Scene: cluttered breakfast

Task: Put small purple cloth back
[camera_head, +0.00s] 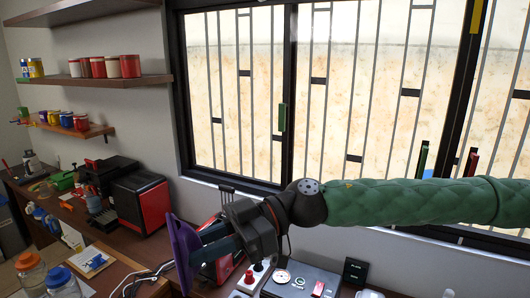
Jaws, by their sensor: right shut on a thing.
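My right arm comes in from the right in a green quilted sleeve. Its dark gripper (200,245) points left and is shut on the small purple cloth (181,250). The cloth is held up in front of the counter and looks stiff and flat, nearly edge-on to the camera. The fingers cover part of it. My left gripper is not in view.
A wooden counter (120,250) runs along the wall, with a red and black machine (140,203) at the back. Jars with an orange lid (26,261) and a blue lid (59,278) stand at the lower left. Shelves (85,82) hold cans. A barred window (350,90) is behind my arm.

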